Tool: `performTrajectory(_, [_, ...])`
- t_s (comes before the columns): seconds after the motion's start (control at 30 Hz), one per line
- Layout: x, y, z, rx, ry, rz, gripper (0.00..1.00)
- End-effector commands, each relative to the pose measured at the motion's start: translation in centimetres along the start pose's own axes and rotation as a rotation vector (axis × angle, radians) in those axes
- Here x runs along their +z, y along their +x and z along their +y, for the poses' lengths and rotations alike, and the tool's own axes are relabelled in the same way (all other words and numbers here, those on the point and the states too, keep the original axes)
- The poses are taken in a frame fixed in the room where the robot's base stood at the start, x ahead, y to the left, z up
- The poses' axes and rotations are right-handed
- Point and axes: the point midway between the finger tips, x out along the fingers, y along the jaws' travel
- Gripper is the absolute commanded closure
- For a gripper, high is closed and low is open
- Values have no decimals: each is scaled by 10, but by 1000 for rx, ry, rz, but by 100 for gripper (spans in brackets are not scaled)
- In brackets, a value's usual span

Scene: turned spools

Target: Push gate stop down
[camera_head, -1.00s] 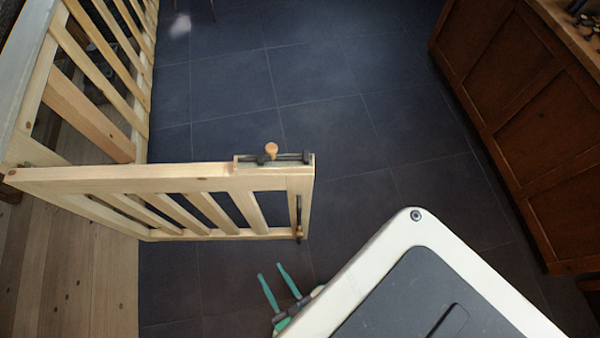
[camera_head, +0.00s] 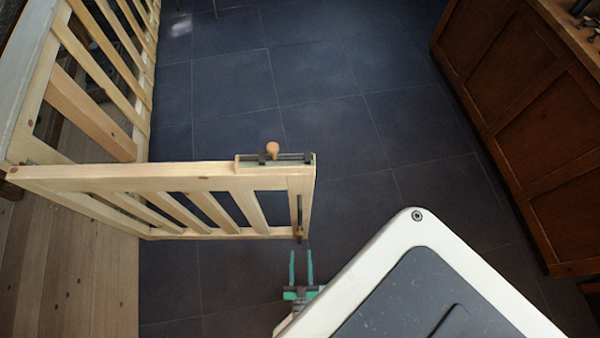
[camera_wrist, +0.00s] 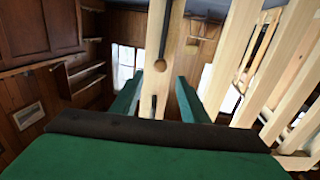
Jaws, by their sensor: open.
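The wooden gate (camera_head: 130,178) stands out from the slatted railing. On its free end post is the gate stop (camera_head: 299,212), a dark upright rod with a small brownish part near its lower end. A separate small dark piece sits lower on the post. My gripper (camera_head: 300,251) is open and empty, just below the post's lower end in the head view. In the wrist view its green fingers (camera_wrist: 160,84) appear on either side of the post; contact cannot be told.
A latch with a round wooden knob (camera_head: 272,149) sits on the gate's top rail. The slatted railing (camera_head: 85,100) runs along the left. A brown wooden cabinet (camera_head: 520,130) stands at the right. The dark tiled floor (camera_head: 330,90) between them is clear.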

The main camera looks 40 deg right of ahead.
Motion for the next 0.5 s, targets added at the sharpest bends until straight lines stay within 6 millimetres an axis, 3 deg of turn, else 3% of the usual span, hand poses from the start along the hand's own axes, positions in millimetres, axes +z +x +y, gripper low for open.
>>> performTrajectory(0.5, [-1, 83, -2, -4, 0, 1, 59])
